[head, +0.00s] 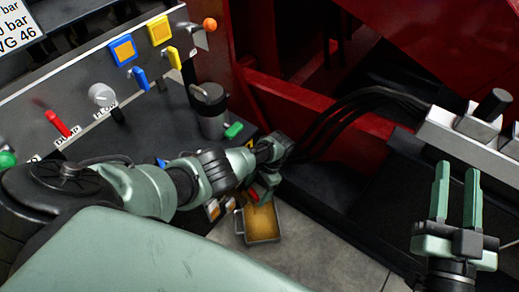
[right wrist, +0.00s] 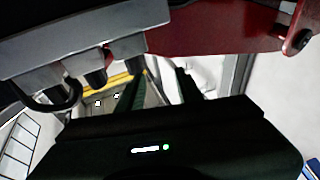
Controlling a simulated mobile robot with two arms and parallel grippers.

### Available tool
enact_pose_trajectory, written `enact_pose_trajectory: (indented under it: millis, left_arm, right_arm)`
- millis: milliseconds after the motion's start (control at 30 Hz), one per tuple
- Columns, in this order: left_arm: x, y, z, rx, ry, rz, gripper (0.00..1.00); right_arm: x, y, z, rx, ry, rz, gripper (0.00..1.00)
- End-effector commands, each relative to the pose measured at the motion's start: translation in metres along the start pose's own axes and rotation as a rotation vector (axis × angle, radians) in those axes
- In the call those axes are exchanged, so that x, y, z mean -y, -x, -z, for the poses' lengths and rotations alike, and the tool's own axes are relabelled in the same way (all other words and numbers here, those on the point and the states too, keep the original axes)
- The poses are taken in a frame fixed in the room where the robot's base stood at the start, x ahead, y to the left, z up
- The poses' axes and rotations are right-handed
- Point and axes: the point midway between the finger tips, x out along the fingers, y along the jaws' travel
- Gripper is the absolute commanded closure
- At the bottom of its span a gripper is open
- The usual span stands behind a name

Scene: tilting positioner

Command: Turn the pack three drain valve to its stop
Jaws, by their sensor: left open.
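My left gripper (head: 272,150) is at the end of the arm reaching low past the panel. Its fingers are small and partly hidden, and it appears open. A small red lever (head: 254,194) shows just below it, above a tray; I cannot tell if the gripper touches it. A green lever (head: 233,130) sits beside a dark cylinder (head: 210,105). I cannot tell which of these is the pack three drain valve. My right gripper (head: 456,195) is open and empty, fingers pointing up; its two fingers also show apart in the right wrist view (right wrist: 161,90).
The control panel (head: 75,90) carries red, blue and yellow levers and an orange knob. A tray with a yellowish inside (head: 262,222) stands on the floor. Dark hoses (head: 350,105) run to a grey block (head: 465,130) at right. Red machine frame (head: 320,112) stands behind.

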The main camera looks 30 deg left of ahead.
Motion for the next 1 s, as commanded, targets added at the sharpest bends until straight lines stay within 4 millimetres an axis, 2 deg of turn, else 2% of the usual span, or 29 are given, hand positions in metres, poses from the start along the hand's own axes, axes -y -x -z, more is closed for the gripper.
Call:
enact_pose_trajectory:
  millis: [267,400,600,800,1000]
  left_arm:
    - [-0.001,0.032,0.000,-0.002,-0.001,0.000,0.24]
    - [-0.001,0.048,0.000,-0.003,-0.001,0.000,0.24]
    - [-0.001,0.065,0.000,-0.002,-0.001,-0.001,0.24]
    - [-0.001,0.073,0.000,-0.001,-0.001,-0.001,0.24]
    - [-0.001,0.073,0.001,-0.001,-0.001,-0.001,0.24]
  right_arm:
    - [-0.008,0.013,-0.053,0.303,0.008,-0.018,0.65]
    - [-0.013,0.029,-0.081,0.472,0.011,-0.029,0.65]
    - [-0.018,0.055,-0.111,0.661,0.012,-0.040,0.65]
    - [-0.020,0.069,-0.124,0.751,0.012,-0.046,0.65]
    - [-0.021,0.071,-0.126,0.764,0.011,-0.047,0.65]
